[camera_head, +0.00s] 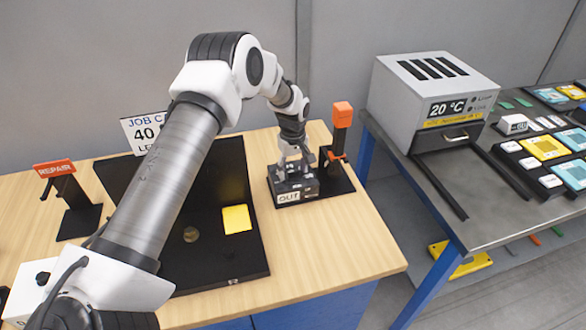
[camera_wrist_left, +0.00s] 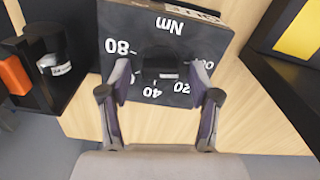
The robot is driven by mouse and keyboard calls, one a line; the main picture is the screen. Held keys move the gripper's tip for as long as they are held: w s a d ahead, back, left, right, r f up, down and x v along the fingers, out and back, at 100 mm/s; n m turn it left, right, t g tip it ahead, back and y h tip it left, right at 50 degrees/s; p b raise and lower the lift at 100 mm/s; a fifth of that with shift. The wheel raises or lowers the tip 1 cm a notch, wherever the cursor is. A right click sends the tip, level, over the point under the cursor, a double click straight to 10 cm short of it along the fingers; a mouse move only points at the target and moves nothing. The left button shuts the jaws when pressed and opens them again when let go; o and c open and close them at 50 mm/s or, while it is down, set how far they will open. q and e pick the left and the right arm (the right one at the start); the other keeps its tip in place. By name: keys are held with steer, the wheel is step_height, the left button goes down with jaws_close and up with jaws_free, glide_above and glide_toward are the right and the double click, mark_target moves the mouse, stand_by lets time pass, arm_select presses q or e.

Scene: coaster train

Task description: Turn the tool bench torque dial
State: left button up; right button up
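The torque dial (camera_wrist_left: 160,64) is a dark knob on a dark plate (camera_wrist_left: 115,20) marked "Nm" with white numbers, among them 80, 40 and 20. The numbers read upside down in the left wrist view. In the head view the dark dial box (camera_head: 308,185) stands on the wooden bench, largely covered by my gripper. My left gripper (camera_wrist_left: 160,82) is open, with one finger on each side of the knob and visible gaps between them. It also shows over the box in the head view (camera_head: 293,168). The knob's pointer is not clear. My right gripper is not in view.
A black stand with an orange top (camera_head: 342,115) is close to the right of the box. A black mat (camera_head: 215,265) with a yellow pad (camera_head: 237,219) lies to the left. A "JOB CARD" sign (camera_head: 146,133) showing 40 stands behind. A grey oven (camera_head: 430,95) is on the right table.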

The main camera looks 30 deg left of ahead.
mark_target(293, 170)
arm_select(q)
steer(key=shift+r, duration=0.1)
step_height(293, 170, up, 12)
stand_by(0.7)
